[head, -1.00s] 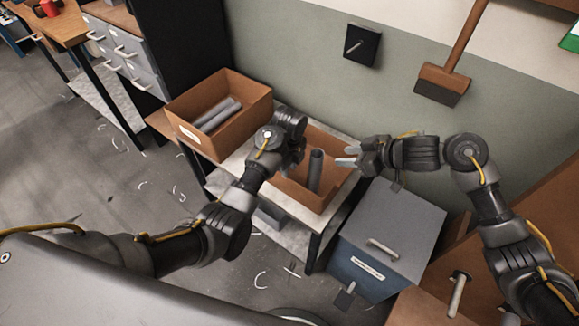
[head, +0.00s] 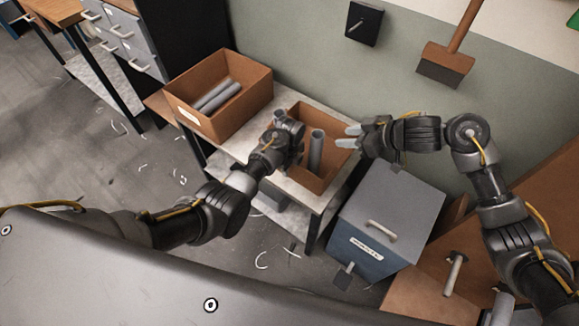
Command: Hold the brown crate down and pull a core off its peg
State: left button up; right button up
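The brown crate (head: 319,186) sits on the grey-topped stand, and a grey core (head: 316,152) stands upright inside it. The peg under the core is hidden. My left gripper (head: 288,132) is over the crate's left side, pointing away from the camera. Its fingers are hidden behind its own body, so I cannot tell whether they touch the crate. My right gripper (head: 350,136) is open and empty at the crate's right side, its pale fingers pointing left toward the core and apart from it.
A second brown crate (head: 218,122) with grey cores lying in it stands on the left of the stand (head: 214,152). A grey-blue lidded box (head: 390,220) is right of the stand. A brush (head: 445,62) and a black wall box (head: 363,22) are on the wall behind.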

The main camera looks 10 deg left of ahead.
pick_arm(q)
grip_shut()
dwell(1.5)
